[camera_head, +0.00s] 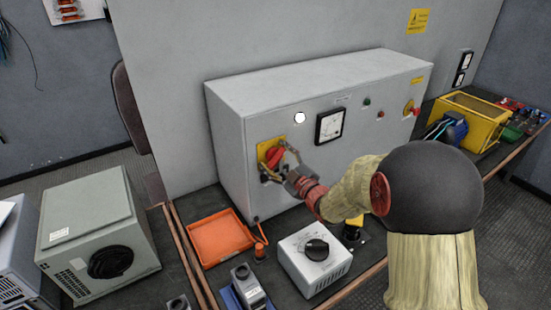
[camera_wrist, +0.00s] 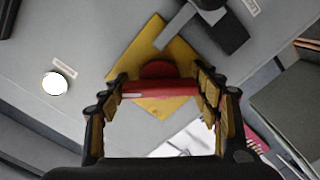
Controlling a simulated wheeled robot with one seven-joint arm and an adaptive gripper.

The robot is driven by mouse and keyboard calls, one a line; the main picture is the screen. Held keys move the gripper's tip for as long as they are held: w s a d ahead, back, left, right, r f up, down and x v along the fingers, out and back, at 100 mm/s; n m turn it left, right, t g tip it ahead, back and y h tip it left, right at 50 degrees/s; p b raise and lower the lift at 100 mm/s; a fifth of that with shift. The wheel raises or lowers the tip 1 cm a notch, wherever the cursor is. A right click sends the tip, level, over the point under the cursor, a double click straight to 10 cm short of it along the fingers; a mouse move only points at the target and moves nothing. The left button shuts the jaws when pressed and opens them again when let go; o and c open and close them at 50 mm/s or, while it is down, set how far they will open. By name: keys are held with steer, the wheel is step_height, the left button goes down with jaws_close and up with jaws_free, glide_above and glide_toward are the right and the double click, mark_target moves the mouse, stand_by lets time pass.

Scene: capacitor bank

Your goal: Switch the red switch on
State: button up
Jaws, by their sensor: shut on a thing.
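The red switch (camera_head: 274,157) is a rotary handle on a yellow square plate (camera_wrist: 150,48) on the front of the grey cabinet. In the wrist view its red handle (camera_wrist: 160,87) runs level across the picture and lies diagonally over the plate. My gripper (camera_head: 279,165) is at the switch, and its fingers close on the two ends of the handle, as the wrist view also shows (camera_wrist: 163,90). In the head view my fingers hide part of the handle and plate.
The grey cabinet (camera_head: 290,92) has a white round lamp (camera_head: 300,118), a dial meter (camera_head: 330,126) and a red emergency button (camera_head: 410,108). Below stand an orange tray (camera_head: 222,232) and a white box with a black knob (camera_head: 310,262). A yellow case (camera_head: 470,118) is at right.

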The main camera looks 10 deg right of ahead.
steer(key=o, duration=1.2)
steer(key=shift+c, duration=0.2)
steer(key=v, duration=1.2)
